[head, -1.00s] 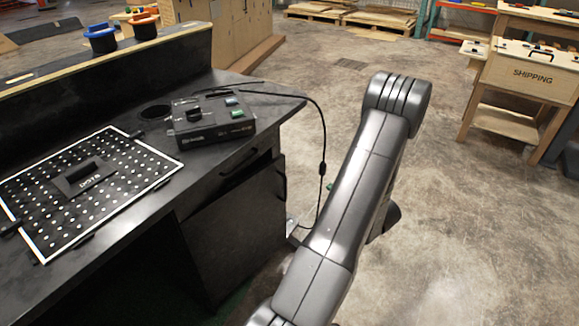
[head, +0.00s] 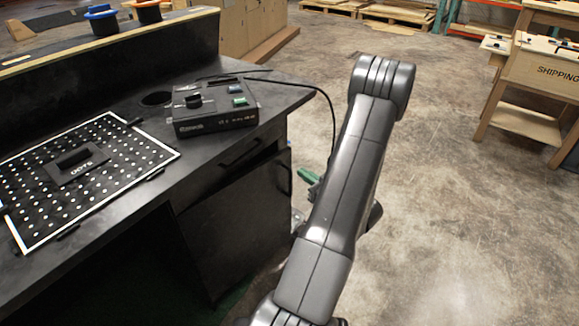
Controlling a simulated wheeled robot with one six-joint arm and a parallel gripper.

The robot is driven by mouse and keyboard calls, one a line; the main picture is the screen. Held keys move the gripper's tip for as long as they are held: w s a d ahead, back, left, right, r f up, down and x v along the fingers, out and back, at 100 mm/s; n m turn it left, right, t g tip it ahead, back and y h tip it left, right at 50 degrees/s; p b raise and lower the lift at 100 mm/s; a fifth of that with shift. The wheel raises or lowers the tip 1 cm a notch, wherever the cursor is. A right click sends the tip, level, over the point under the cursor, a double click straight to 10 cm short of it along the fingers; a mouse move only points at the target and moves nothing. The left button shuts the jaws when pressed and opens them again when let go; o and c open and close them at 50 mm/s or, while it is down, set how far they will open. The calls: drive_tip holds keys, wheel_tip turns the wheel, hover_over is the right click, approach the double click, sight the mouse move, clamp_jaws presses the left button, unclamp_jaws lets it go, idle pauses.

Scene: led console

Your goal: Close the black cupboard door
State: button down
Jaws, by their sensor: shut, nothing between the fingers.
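The black cupboard door (head: 235,232) is on the front of the black workbench, below a drawer with a dark handle. Its own handle (head: 286,179) is near its right edge. That edge juts slightly past the drawer front, so the door looks ajar, but the size of the gap is hard to tell. My gripper (head: 308,175) is mostly hidden behind my forearm. A green tip and a grey part show just right of the door's handle edge. The gripper looks shut and empty. I cannot tell whether it touches the door.
On the bench (head: 125,217) lie a black control box (head: 212,108) with a cable hanging over the right edge, and a white-dotted panel (head: 125,150). A wooden shipping stand (head: 540,75) is at the right. The concrete floor between is clear.

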sight(284, 159)
drive_tip(key=b+x, duration=0.1)
drive_tip(key=x, duration=0.6)
drive_tip(key=w+a+n+g+y, duration=0.1)
drive_tip(key=w+a, duration=0.1)
drive_tip(key=w+a+g, duration=0.1)
drive_tip(key=w+a, duration=0.1)
drive_tip(key=shift+w+n+y+b, duration=0.1)
drive_tip(key=shift+n+y+b, duration=0.2)
drive_tip(key=shift+n+y, duration=0.1)
drive_tip(key=shift+w+a, duration=0.15)
drive_tip(key=shift+w, duration=0.05)
drive_tip(key=shift+w+r+g, duration=0.1)
drive_tip(key=shift+r+g, duration=0.05)
drive_tip(key=shift+g, duration=0.25)
drive_tip(key=shift+a, duration=0.1)
